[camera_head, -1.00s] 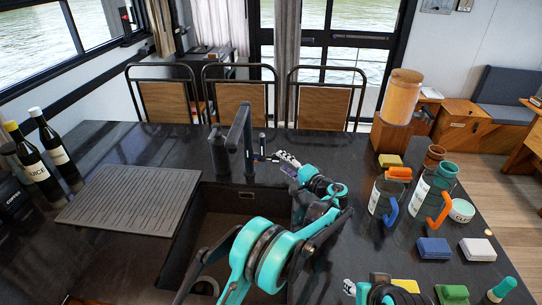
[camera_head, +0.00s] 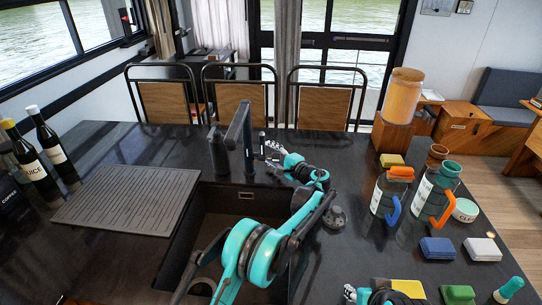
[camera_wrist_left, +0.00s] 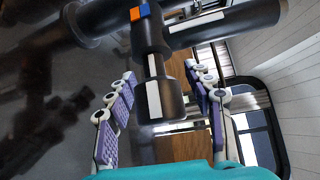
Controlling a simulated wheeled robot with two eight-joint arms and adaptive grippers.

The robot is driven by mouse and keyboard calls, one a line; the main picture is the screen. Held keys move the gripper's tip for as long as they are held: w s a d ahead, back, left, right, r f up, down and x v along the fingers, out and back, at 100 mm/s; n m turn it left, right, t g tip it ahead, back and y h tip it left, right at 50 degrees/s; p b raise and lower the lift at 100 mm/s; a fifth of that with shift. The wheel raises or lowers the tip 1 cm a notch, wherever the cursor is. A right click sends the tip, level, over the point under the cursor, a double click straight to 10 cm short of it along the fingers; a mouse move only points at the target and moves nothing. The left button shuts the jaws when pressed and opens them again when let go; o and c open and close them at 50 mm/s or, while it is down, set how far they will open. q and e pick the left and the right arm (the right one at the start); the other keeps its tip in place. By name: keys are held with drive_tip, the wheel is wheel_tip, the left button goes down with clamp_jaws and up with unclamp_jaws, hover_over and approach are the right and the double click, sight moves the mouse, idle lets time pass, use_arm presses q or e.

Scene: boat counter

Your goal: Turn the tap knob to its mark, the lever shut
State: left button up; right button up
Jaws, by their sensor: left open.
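The dark tap (camera_head: 239,130) stands upright behind the sink, its spout reaching forward. A short dark knob or lever (camera_head: 262,144) sticks up at its right. In the left wrist view, a dark lever (camera_wrist_left: 168,100) with a white stripe lies between my fingers, and an orange and blue mark (camera_wrist_left: 139,14) is on the collar above it. My left gripper (camera_head: 272,153) is open at the tap's right side, its fingers on both sides of the lever (camera_wrist_left: 160,74); contact cannot be told. My right gripper (camera_head: 352,294) is at the bottom edge, partly cut off.
The sink (camera_head: 215,225) opens below the tap, with a ribbed drainboard (camera_head: 125,200) at left. Bottles (camera_head: 50,145) stand far left. Jugs (camera_head: 435,195) with blue and orange handles, sponges (camera_head: 437,248) and a wooden-based dispenser (camera_head: 400,105) fill the right side.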

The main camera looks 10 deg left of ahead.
use_arm(q)
clamp_jaws()
idle(0.3)
